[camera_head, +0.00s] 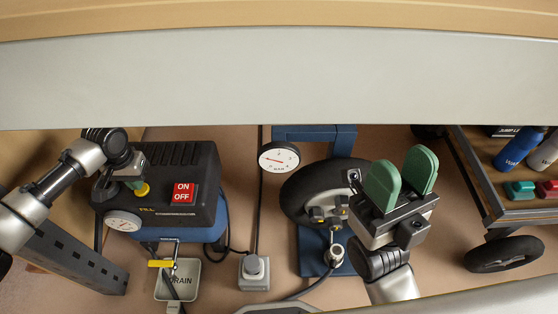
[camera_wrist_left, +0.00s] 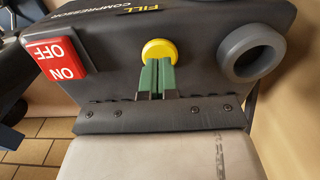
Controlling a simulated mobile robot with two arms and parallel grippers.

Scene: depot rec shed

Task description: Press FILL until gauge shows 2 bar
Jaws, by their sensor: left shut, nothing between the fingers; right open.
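The black compressor (camera_head: 180,160) stands at the left. Its yellow FILL button (camera_head: 141,190) also shows in the left wrist view (camera_wrist_left: 159,51). My left gripper (camera_head: 134,183) is shut and empty, its green fingertips (camera_wrist_left: 157,66) at the button's edge; I cannot tell whether they touch or press it. A round white gauge (camera_head: 279,158) marked BAR hangs by the wheel; its red needle shows, but the numbers are too small to read. A second gauge (camera_head: 123,221) is on the compressor front. My right gripper (camera_head: 402,172) is open and empty, in front of the wheel.
A red ON/OFF switch (camera_head: 183,193) and a grey ring (camera_wrist_left: 252,52) are near the button. A DRAIN tray (camera_head: 178,292) with a yellow-handled valve (camera_head: 161,264) sits below. A wheel (camera_head: 305,190) stands in a blue stand (camera_head: 310,250). A cart with bottles (camera_head: 508,150) is at right.

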